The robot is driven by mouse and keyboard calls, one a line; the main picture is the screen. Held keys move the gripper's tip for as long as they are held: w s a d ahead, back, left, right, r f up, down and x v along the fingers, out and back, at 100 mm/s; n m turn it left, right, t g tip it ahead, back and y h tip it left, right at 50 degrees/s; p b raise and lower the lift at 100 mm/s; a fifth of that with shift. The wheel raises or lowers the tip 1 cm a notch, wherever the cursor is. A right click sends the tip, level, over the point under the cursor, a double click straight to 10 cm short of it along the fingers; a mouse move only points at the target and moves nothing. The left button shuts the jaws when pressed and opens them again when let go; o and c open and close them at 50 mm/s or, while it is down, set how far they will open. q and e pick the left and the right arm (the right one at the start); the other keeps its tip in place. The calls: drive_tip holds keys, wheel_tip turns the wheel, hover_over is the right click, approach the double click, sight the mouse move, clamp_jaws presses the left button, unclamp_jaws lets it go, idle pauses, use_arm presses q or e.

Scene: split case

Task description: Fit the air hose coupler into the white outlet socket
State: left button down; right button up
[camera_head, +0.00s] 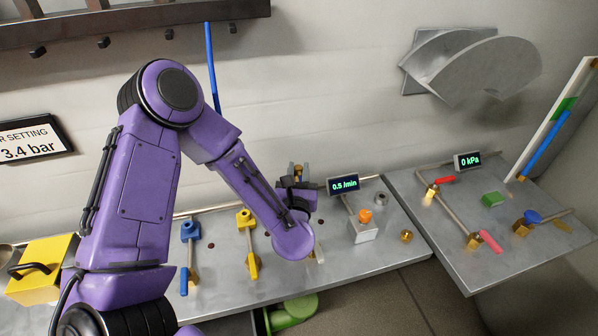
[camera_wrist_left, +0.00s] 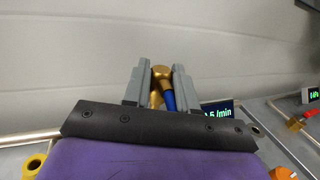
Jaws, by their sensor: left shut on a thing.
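My left gripper (camera_head: 298,172) is above the bench near the wall, partly behind my own purple wrist. In the left wrist view its grey fingers (camera_wrist_left: 162,80) are closed around a brass coupler (camera_wrist_left: 160,71) with a blue hose (camera_wrist_left: 168,101) beside it. A blue hose (camera_head: 212,65) also hangs down the wall in the head view and passes behind my arm. I cannot clearly make out the white outlet socket. A small pale piece (camera_head: 319,253) shows at the edge of my wrist, and the rest there is hidden. My right gripper is not in view.
A blue outlet (camera_head: 190,231) and a yellow outlet (camera_head: 245,219) stand on the bench to the left. A box with an orange knob (camera_head: 365,216) and a flow display (camera_head: 343,185) stand to the right. A yellow case (camera_head: 40,270) is at far left.

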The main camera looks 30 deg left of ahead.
use_arm(q)
drive_tip(key=shift+d+r, duration=0.1)
drive_tip(key=shift+s+f+n+g+y+b, duration=0.1)
drive_tip(key=shift+f+n+g+y+b, duration=0.1)
drive_tip(key=shift+n+g+y+b, duration=0.3)
wheel_tip(320, 180, down, 6)
drive_tip(key=b, duration=0.5)
drive_tip(key=shift+d+r+b, duration=0.1)
drive_tip(key=shift+r+b, duration=0.1)
drive_tip(key=shift+b, duration=0.2)
drive_tip(key=shift+f, duration=0.3)
drive_tip(key=shift+f, duration=0.25)
drive_tip(key=shift+s+f, duration=0.15)
drive_tip(key=shift+f, duration=0.15)
idle(0.5)
